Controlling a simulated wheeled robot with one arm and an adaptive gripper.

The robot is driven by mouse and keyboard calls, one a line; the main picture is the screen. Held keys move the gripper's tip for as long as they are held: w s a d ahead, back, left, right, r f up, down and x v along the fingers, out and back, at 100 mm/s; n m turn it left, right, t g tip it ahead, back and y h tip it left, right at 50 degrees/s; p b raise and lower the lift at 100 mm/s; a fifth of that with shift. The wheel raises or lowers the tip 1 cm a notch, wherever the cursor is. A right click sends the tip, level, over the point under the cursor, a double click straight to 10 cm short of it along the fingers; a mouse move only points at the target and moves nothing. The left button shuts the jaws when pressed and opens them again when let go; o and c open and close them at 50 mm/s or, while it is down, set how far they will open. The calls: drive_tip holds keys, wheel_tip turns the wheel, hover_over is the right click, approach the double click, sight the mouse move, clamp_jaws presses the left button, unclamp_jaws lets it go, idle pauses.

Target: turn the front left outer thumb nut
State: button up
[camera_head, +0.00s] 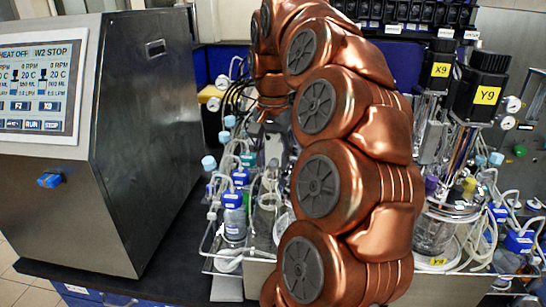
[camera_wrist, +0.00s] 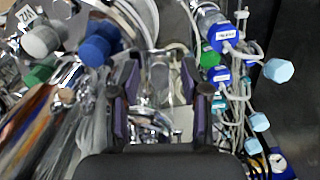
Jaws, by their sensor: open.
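My gripper (camera_wrist: 160,95) shows in the wrist view with its two dark, purple-lined fingers spread apart and nothing clearly held between them. Shiny metal fittings (camera_wrist: 158,82) lie beyond and between the fingers; they are blurred. I cannot pick out the front left outer thumb nut among them. In the head view my copper arm covers the middle, hiding my gripper and most of the vessel hardware behind it. The bioreactor with the motor marked Y9 (camera_head: 487,85) stands to the right of the arm, and the motor marked X9 (camera_head: 440,68) is just behind it.
A grey control cabinet (camera_head: 150,130) with a screen (camera_head: 40,90) stands at the left. Blue-capped bottles (camera_head: 235,215) and looped tubing crowd a wire rack left of my arm. In the wrist view, blue caps (camera_wrist: 222,36) and tubes lie close to the right finger.

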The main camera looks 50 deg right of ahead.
drive_tip(key=shift+f, duration=0.15)
drive_tip(key=shift+c, duration=0.4)
clamp_jaws()
